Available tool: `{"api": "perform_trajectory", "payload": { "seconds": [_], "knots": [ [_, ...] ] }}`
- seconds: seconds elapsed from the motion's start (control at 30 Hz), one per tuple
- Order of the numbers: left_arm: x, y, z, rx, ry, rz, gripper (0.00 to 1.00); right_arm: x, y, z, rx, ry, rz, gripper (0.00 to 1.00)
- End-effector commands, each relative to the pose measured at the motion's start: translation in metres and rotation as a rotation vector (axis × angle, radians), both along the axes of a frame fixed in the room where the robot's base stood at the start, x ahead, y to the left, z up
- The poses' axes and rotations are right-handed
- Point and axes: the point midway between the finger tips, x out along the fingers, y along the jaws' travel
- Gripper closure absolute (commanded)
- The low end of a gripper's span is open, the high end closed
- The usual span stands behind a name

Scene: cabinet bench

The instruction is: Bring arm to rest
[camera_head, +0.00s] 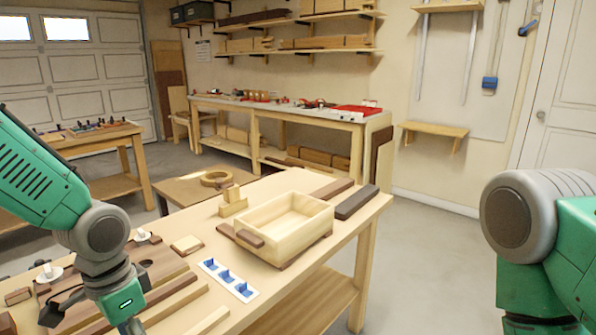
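My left arm (98,232) comes in from the left over the near left part of the wooden bench (300,262). Its wrist (122,300) points down and runs out of the picture at the bottom edge, so the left gripper's fingers do not show. My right arm (540,235) is bent at the right edge, off to the side of the bench over the floor. Its lower part leaves the picture at the bottom, and the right gripper does not show.
An open wooden box (318,218) stands on the bench, with a dark block (356,202) to its right. A white plate with blue holders (228,280) and a wooden fixture (160,266) lie near my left arm. Open floor (425,265) lies right of the bench.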

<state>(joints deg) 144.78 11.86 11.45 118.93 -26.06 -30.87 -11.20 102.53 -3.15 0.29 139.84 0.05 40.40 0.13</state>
Motion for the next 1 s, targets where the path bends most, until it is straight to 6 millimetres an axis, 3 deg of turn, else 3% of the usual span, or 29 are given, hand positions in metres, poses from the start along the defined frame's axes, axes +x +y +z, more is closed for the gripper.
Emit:
{"api": "perform_trajectory", "payload": {
  "seconds": [0.37,0.47,0.63,0.8,1.0],
  "knots": [
    [-0.057,-0.021,-0.107,-0.073,0.041,0.19,0.6,0.0,0.0,0.0,0.0,0.0,0.0,0.6],
    [-0.086,-0.02,-0.146,-0.079,0.051,0.279,0.6,0.0,0.0,0.0,0.0,0.0,-0.001,0.6],
    [-0.158,-0.005,-0.209,-0.035,0.03,0.466,0.6,0.0,0.0,0.0,0.0,0.0,-0.001,0.6],
    [-0.203,0.015,-0.233,0.027,-0.022,0.567,0.6,0.0,0.0,0.0,0.0,0.0,-0.001,0.6],
    [-0.217,0.023,-0.238,0.052,-0.052,0.595,0.6,0.0,0.0,0.0,0.0,0.0,0.0,0.6]
  ]
}}
